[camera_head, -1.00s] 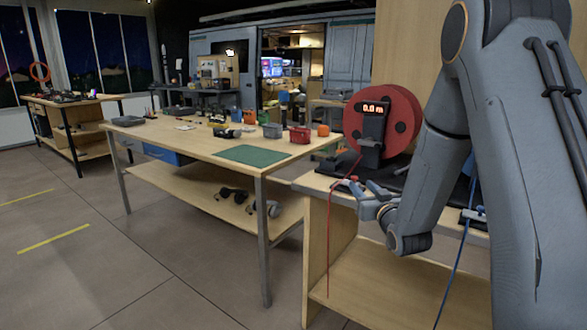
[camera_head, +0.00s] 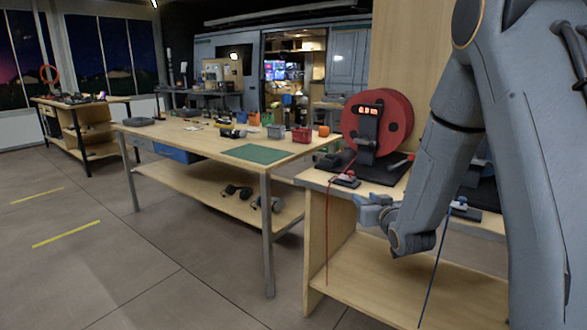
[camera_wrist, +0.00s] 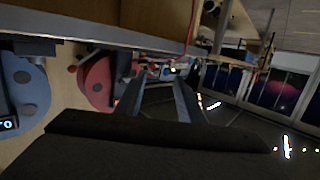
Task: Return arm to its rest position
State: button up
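My arm (camera_head: 470,150) is bent down in front of the right-hand bench. My gripper (camera_head: 366,206) hangs just in front of the bench's front edge, below its top. In the wrist view my gripper (camera_wrist: 158,78) has its two fingers apart with nothing between them, so it is open and empty.
The bench (camera_head: 312,182) carries a red reel (camera_head: 398,112) with a lit display. A red cord (camera_head: 328,235) and a blue cord (camera_head: 440,262) hang down its front. A work table (camera_head: 205,140) with a green mat (camera_head: 255,153) stands left. The floor (camera_head: 150,265) in front is clear.

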jog(key=s+a+r+g+h+p, duration=0.1)
jog(key=s+g+p, duration=0.4)
jog(key=s, duration=1.5)
jog(key=s+a+r+m+g+h+p, duration=0.1)
jog(key=s+g+p, duration=0.3)
jog(key=s+g, duration=0.7)
jog(key=s+r, duration=0.1)
jog(key=s, duration=0.9)
jog(key=shift+a+r+m+p, duration=0.2)
jog(key=shift+m+p, duration=0.1)
jog(key=shift+p, duration=0.1)
